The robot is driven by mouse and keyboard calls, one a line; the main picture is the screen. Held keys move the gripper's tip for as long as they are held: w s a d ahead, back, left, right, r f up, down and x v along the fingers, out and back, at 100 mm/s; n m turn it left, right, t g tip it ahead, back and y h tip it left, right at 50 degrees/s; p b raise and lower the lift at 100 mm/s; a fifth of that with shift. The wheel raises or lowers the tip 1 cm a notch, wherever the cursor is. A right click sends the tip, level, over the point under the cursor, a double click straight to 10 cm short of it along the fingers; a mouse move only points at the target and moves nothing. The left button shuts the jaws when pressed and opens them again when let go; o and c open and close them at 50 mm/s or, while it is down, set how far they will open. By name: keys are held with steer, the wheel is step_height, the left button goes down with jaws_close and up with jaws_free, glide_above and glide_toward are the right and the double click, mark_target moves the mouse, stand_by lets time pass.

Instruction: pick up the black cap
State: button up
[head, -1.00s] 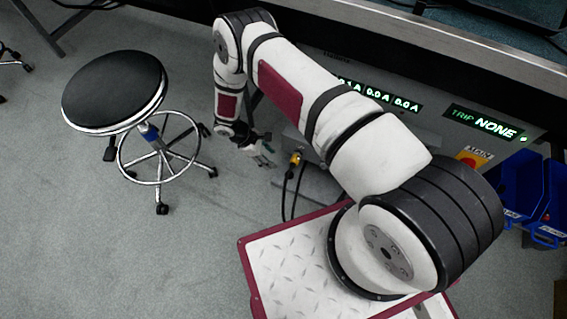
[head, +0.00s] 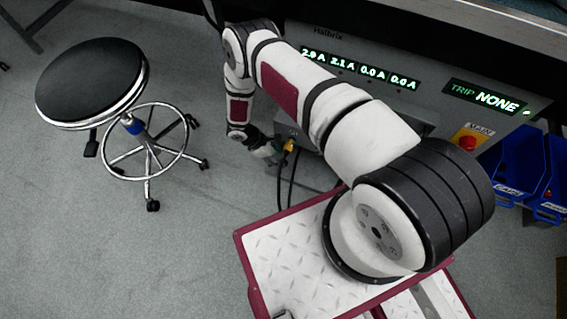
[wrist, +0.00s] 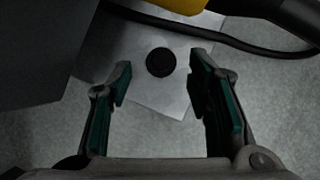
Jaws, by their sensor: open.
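The black cap (wrist: 160,62) is a small round dark disc on a pale metal plate (wrist: 150,96), seen in the wrist view. My gripper (wrist: 162,68) is open, with one green-lined finger to the left of the cap and one to the right. There is a gap on both sides, and I see no contact. The height between fingertips and cap is hard to judge. In the head view my gripper (head: 270,150) hangs low by the front of the grey cabinet; its fingers are hardly visible there, and the cap is not visible.
A yellow connector (wrist: 185,5) and a thick black cable (wrist: 235,45) lie just beyond the cap. A dark block (wrist: 40,50) is at left in the wrist view. The cabinet (head: 400,110) stands close to my arm. A black stool (head: 92,80) stands left; blue bins (head: 520,175) are right.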

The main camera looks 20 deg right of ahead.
mark_target(283, 161)
steer(key=b+x, duration=0.1)
steer(key=x, duration=0.2)
steer(key=shift+s+f, duration=0.15)
steer(key=shift+s, duration=0.05)
steer(key=c, duration=0.7)
steer(key=shift+r, duration=0.55)
step_height(283, 161, up, 3)
steer(key=shift+w+f+p, duration=0.1)
steer(key=shift+p, duration=1.1)
steer(key=s+a+p, duration=0.2)
steer(key=s+p, duration=0.1)
steer(key=s, duration=0.4)
steer(key=s+a+r+p, duration=0.1)
steer(key=s+p, duration=0.2)
steer(key=s, duration=0.5)
steer(key=shift+s+a, duration=0.3)
steer(key=shift+a, duration=0.1)
